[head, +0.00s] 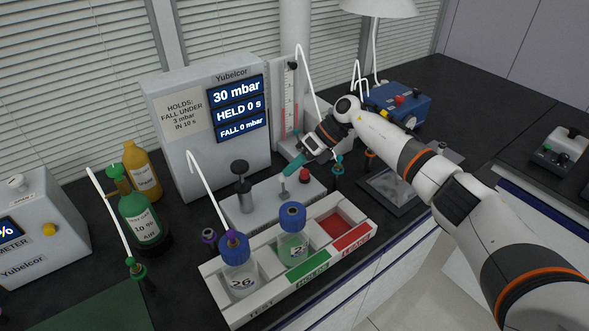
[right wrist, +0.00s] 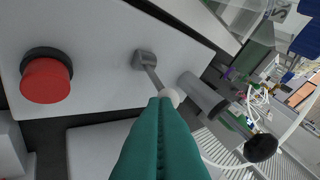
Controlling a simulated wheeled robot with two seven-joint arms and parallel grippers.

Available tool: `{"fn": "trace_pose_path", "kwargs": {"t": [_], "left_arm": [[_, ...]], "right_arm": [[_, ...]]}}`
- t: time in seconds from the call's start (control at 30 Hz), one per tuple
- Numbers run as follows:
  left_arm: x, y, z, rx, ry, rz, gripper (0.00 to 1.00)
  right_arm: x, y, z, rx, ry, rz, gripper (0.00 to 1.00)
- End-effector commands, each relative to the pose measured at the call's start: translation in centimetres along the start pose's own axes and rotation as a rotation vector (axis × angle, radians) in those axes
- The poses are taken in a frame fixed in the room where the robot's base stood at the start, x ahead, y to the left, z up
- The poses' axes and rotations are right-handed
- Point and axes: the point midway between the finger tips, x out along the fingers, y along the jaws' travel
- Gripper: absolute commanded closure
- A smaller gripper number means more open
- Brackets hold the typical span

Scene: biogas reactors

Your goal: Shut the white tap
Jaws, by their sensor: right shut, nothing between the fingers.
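The white tap shows in the right wrist view as a grey lever on a grey pivot (right wrist: 146,62) with a round white knob (right wrist: 172,97) at its end. In the head view its small lever (head: 284,191) stands on top of the low white box, below my right gripper. My right gripper (head: 290,168) has teal fingers that are shut with nothing between them. In the right wrist view the fingertips (right wrist: 166,103) are right at the white knob and overlap its edge; whether they touch it I cannot tell. My left gripper is out of view.
A red button (right wrist: 46,78) and a black-knobbed plunger (head: 241,180) flank the tap on the box. The pressure display (head: 237,113) behind reads 30 mbar, HELD 0 s, FALL 0 mbar. A white rack (head: 247,314) with two blue-capped bottles stands in front. A green bottle (head: 138,210) is left.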

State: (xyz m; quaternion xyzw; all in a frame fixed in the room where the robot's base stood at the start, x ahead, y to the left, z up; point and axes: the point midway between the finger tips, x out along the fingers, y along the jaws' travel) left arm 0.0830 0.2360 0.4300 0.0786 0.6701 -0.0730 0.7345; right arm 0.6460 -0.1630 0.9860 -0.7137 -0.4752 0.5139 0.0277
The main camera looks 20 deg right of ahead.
Motion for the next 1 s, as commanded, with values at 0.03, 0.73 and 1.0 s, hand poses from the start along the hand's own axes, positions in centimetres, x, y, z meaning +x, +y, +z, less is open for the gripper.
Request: {"fn": "trace_pose_path", "kwargs": {"t": [0.03, 0.73, 1.0], "left_arm": [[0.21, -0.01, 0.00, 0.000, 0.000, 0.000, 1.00], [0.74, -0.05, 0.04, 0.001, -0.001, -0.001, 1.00], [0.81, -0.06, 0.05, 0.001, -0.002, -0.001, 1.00]], "right_arm": [[0.55, 0.04, 0.34, 0.006, -0.017, -0.005, 1.00], [0.76, 0.12, 0.44, 0.043, -0.061, -0.015, 1.00], [0.79, 0.10, 0.45, 0.045, -0.065, -0.016, 1.00]]}}
